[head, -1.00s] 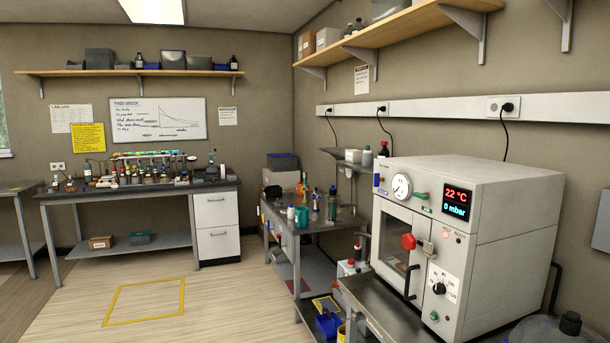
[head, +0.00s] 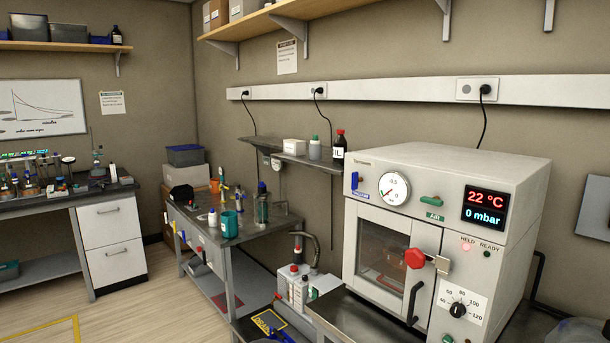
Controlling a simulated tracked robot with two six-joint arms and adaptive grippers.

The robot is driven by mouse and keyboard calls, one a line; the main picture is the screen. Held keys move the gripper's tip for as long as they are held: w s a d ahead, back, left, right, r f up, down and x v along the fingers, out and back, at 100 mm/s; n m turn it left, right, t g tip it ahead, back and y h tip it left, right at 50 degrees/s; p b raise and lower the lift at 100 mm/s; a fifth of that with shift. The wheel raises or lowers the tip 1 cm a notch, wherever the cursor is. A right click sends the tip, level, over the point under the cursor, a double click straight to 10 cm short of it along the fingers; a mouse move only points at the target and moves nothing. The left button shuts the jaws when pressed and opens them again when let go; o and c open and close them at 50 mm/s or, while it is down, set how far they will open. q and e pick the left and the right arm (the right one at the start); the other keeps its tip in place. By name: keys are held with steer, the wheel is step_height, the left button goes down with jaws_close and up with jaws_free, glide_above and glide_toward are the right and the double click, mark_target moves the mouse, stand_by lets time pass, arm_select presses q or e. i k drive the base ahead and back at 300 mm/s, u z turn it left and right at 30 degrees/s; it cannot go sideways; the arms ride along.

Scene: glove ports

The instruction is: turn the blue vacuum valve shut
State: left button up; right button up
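The blue vacuum valve (head: 355,181) is a small blue handle at the upper left of the white vacuum oven's front (head: 437,230). It looks upright, above a blue label (head: 360,195). To its right are a round gauge (head: 394,188) and a green valve handle (head: 431,200) over a green label. The display (head: 485,208) reads 22 °C and 0 mbar. Neither of my grippers is in view.
The oven stands on a dark bench (head: 352,318) at the right. A metal table (head: 240,232) with bottles and a teal cup stands left of it. A small wall shelf (head: 300,159) holds bottles behind the oven. Open floor lies at the lower left.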

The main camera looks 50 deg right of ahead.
mark_target(356, 180)
steer(key=z, duration=0.3)
steer(key=i, duration=1.25)
steer(key=z, duration=1.1)
steer(key=i, duration=0.5)
steer(key=z, duration=0.3)
steer(key=k, duration=0.85)
steer(key=z, duration=0.2)
steer(key=i, duration=0.85)
steer(key=u, duration=0.1)
